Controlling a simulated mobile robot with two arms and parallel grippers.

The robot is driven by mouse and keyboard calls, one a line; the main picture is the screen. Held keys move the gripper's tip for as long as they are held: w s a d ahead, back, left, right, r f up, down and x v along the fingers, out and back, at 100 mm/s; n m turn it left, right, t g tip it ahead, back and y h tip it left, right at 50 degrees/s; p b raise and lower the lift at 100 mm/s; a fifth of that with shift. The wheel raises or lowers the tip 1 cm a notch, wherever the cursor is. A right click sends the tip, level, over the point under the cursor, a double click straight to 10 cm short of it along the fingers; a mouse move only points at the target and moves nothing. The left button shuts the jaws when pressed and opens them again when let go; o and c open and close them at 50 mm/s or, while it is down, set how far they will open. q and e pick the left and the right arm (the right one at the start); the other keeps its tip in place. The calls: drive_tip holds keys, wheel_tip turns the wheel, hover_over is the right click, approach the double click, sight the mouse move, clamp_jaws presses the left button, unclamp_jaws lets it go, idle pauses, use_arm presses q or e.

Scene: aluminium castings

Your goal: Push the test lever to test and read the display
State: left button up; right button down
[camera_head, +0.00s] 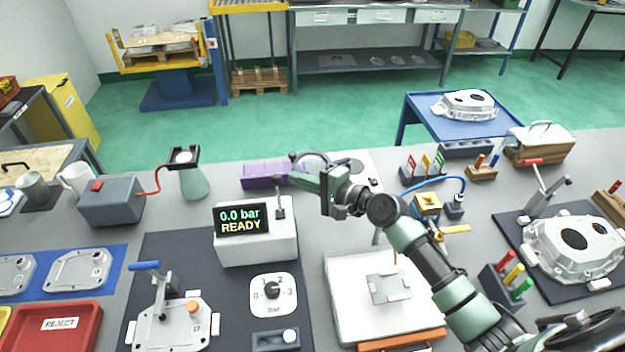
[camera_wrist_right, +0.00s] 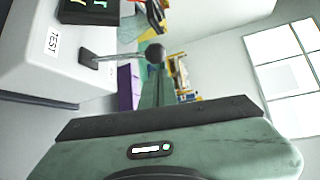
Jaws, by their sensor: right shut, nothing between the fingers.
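The white test box (camera_head: 257,246) stands on the dark mat, its display (camera_head: 241,219) reading "0.0 bar READY". The test lever (camera_head: 280,205) rises from the box's right part. In the right wrist view, the lever's dark ball knob (camera_wrist_right: 155,53) sits on a thin shaft beside the "TEST" label (camera_wrist_right: 53,41). My right gripper (camera_head: 297,174) is shut and empty, its green fingers reaching left close to the lever's top. The fingers (camera_wrist_right: 156,84) point toward the knob; whether they touch it I cannot tell. My left gripper is not in view.
A toggle clamp with blue handle (camera_head: 145,266) holds a casting (camera_head: 172,325) in front left. A round dial (camera_head: 273,294) lies before the box. A purple bin (camera_head: 262,175) is behind it. A red reject tray (camera_head: 62,327) is at left. My right arm spans above the white plate (camera_head: 345,290).

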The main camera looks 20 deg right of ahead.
drive_tip(key=shift+x, duration=1.55)
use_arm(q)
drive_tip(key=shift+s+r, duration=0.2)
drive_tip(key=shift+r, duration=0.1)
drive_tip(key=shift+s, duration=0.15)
